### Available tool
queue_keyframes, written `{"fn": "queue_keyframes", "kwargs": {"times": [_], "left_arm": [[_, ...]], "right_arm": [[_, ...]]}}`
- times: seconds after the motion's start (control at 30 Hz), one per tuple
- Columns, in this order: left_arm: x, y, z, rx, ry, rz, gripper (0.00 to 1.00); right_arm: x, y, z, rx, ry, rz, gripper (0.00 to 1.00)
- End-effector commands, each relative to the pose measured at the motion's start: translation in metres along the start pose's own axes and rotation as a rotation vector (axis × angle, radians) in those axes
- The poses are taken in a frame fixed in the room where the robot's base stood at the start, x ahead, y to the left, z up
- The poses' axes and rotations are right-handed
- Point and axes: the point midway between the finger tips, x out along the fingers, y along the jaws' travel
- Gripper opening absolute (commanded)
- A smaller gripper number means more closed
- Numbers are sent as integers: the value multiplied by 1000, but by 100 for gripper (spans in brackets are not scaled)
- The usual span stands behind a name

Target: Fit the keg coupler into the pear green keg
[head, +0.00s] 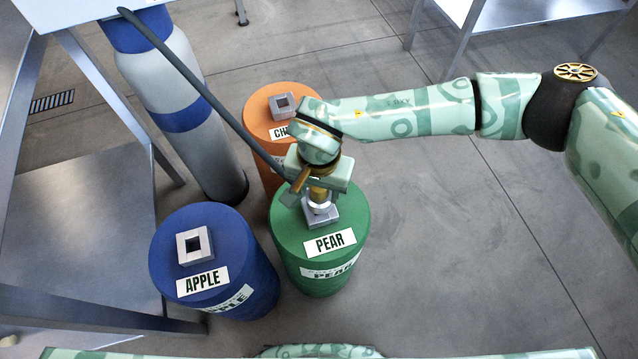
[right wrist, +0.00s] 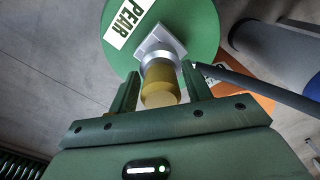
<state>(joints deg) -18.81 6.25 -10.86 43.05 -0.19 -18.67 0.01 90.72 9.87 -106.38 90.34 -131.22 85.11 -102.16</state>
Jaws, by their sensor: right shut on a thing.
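The pear green keg (head: 345,265) stands upright with a PEAR label and a square grey fitting (head: 333,218) on its top. It also shows in the right wrist view (right wrist: 206,25). The keg coupler (head: 320,206) has a brass-coloured body and a silver lower end; it shows in the right wrist view (right wrist: 161,88) too. My right gripper (head: 318,186) is shut on the coupler, above the green keg. The coupler's silver end is at the square fitting; I cannot tell whether it is seated in it. My left gripper is not in view.
A blue APPLE keg (head: 240,290) stands to the left and an orange keg (head: 256,115) behind, each with a square fitting. A dark hose (head: 195,82) slants from the upper left towards the coupler. A grey and blue gas cylinder (head: 180,70) stands at the back. Floor to the right is clear.

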Motion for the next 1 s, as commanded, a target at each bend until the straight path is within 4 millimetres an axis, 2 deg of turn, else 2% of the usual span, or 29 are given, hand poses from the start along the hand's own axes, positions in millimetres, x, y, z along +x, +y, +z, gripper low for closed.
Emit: {"fn": "queue_keyframes", "kwargs": {"times": [0.9, 0.93, 1.0], "left_arm": [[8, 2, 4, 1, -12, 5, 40], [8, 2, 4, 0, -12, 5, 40], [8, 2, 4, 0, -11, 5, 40]], "right_arm": [[23, 0, 0, -1, 0, -1, 14], [22, 0, 0, 0, 0, -1, 57], [22, 0, 0, -1, 1, -1, 74]]}}
